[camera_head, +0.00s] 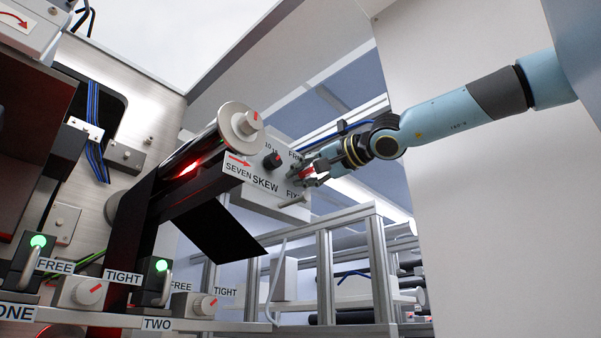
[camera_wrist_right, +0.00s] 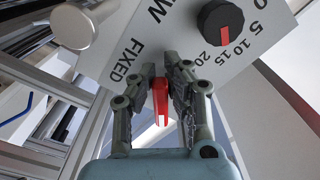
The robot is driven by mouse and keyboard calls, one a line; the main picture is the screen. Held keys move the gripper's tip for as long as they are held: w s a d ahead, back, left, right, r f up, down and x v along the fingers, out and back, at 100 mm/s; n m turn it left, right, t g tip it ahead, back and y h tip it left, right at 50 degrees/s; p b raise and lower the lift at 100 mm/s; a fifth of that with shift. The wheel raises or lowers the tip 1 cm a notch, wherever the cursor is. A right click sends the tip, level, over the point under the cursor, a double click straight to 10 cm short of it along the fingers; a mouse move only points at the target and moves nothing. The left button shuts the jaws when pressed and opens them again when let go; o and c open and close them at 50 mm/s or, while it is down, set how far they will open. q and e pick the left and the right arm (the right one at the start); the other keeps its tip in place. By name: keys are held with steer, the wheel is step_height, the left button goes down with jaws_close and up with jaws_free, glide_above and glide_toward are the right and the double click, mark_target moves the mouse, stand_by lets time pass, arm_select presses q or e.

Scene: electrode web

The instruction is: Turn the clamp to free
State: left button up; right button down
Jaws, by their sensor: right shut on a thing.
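The clamp is a red lever (camera_wrist_right: 161,101) on a pale panel (camera_wrist_right: 108,52), with the word FIXED beside it in the right wrist view. My right gripper (camera_wrist_right: 163,78) is shut on this lever, one finger on each side. In the head view my right gripper (camera_head: 305,174) is at the panel's right edge, between a label starting FR above and one starting FIX below; the fingers partly hide the red lever. My left gripper is not in view.
A black knob (camera_wrist_right: 222,22) with a red mark and a number scale sits close beside the gripper. A roller end (camera_head: 240,122) and the SKEW label (camera_head: 265,183) lie to the left. Metal frames (camera_head: 350,230) stand below; a white wall (camera_head: 490,200) is at right.

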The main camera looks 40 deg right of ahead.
steer(key=n, duration=0.3)
steer(key=d+n, duration=0.1)
steer(key=shift+f+n+p, duration=0.3)
steer(key=shift+f, duration=0.1)
steer(key=n+p, duration=0.1)
steer(key=n, duration=0.1)
steer(key=d+n+p, duration=0.1)
steer(key=n, duration=0.2)
steer(key=shift+w+d+f+n, duration=0.1)
steer(key=shift+d+f+n, duration=0.05)
steer(key=shift+n, duration=0.15)
steer(key=c, duration=1.3)
jaws_free()
